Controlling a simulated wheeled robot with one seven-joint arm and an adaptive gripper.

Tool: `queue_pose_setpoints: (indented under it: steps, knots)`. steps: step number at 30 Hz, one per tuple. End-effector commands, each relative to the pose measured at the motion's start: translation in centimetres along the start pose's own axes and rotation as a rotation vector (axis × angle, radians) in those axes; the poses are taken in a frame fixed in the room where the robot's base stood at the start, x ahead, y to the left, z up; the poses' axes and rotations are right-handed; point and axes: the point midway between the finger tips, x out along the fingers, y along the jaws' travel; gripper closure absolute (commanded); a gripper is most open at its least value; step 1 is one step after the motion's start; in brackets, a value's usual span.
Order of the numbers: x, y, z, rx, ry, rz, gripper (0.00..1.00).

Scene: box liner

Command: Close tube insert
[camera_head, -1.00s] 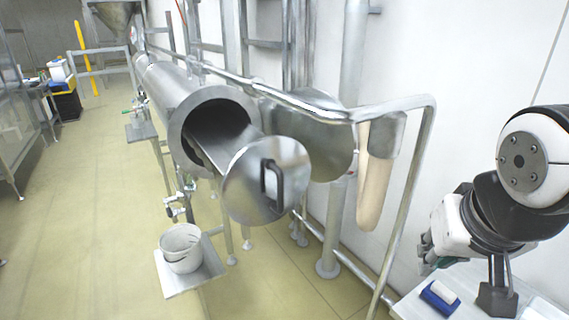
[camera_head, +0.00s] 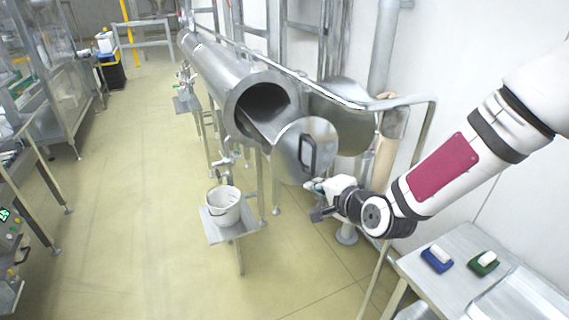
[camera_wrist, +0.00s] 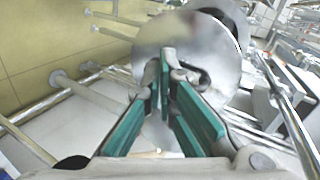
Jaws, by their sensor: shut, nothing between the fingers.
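The metal tube (camera_head: 215,68) lies lengthwise along the wall with its near end open. Its insert is a trough pulled partly out of that end, with a round metal end plate (camera_head: 292,142) at the front. The plate carries a dark handle (camera_head: 307,152), and the plate also shows in the wrist view (camera_wrist: 205,42). My gripper (camera_head: 314,190) is just below and right of the plate in the head view. In the wrist view my gripper (camera_wrist: 172,62) has green-padded fingers, shut and empty, overlapping the view of the plate. Part of the handle shows behind the fingers; contact cannot be told.
A white bucket (camera_head: 223,205) stands on a small metal shelf (camera_head: 238,234) below the tube. A table (camera_head: 462,245) at the right holds a blue brush (camera_head: 437,258) and a green brush (camera_head: 484,263). A metal rail (camera_head: 428,135) runs beside the tube.

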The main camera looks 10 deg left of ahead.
Motion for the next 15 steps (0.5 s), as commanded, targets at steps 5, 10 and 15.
queue_pose_setpoints:
  steps: [5, 10, 15]
  knots:
    - [0.1, -1.3, 0.7, 0.143, 0.005, -0.095, 1.00]
    - [0.8, -1.8, 0.7, 0.172, 0.007, -0.119, 1.00]
    - [3.1, -1.9, 0.7, 0.170, 0.006, -0.117, 1.00]
